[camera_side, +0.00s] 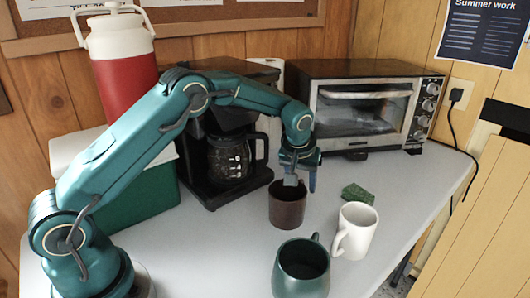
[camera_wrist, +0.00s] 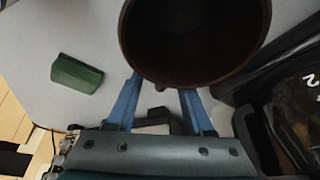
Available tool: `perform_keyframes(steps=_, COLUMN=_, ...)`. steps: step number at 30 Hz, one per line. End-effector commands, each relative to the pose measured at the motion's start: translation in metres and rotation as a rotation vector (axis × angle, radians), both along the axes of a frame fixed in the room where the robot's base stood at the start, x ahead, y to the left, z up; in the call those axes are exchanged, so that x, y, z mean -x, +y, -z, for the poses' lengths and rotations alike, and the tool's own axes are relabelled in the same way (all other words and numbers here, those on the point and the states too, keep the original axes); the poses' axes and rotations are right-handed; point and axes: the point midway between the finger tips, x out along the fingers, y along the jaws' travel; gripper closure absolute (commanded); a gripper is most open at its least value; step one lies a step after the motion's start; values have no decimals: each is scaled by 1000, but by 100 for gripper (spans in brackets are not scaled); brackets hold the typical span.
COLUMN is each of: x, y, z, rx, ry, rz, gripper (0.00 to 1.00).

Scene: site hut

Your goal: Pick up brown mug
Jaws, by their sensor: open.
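The brown mug (camera_side: 287,209) stands upright on the grey table in front of the coffee maker. In the wrist view its wide dark opening (camera_wrist: 195,35) fills the top middle. My gripper (camera_side: 301,185) is just above the mug's rim at its right side in the side view. In the wrist view the two blue fingers of my gripper (camera_wrist: 160,86) are spread apart, with their tips at the mug's near edge. A small dark bit, perhaps the handle, shows between them. I cannot tell whether the fingers touch the mug.
A white mug (camera_side: 356,231) and a dark green mug (camera_side: 302,270) stand nearby, to the right and in front. A green sponge (camera_side: 358,194) lies behind the white mug. The coffee maker (camera_side: 215,185) is close behind left; a toaster oven (camera_side: 365,108) stands at the back.

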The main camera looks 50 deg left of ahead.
Motion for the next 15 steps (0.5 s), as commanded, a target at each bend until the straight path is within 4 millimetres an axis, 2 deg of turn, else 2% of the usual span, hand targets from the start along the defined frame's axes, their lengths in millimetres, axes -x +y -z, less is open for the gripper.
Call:
perform_keyframes(steps=3, x=-2, y=2, z=7, rx=0, ry=0, rz=-1, gripper=48)
perform_keyframes(steps=11, x=-3, y=2, z=7, rx=0, ry=-2, rz=-1, gripper=48)
perform_keyframes(steps=14, x=-3, y=2, z=7, rx=0, ry=-2, rz=-1, gripper=83)
perform_keyframes(steps=15, x=-3, y=2, z=7, rx=0, ry=-2, rz=0, gripper=98)
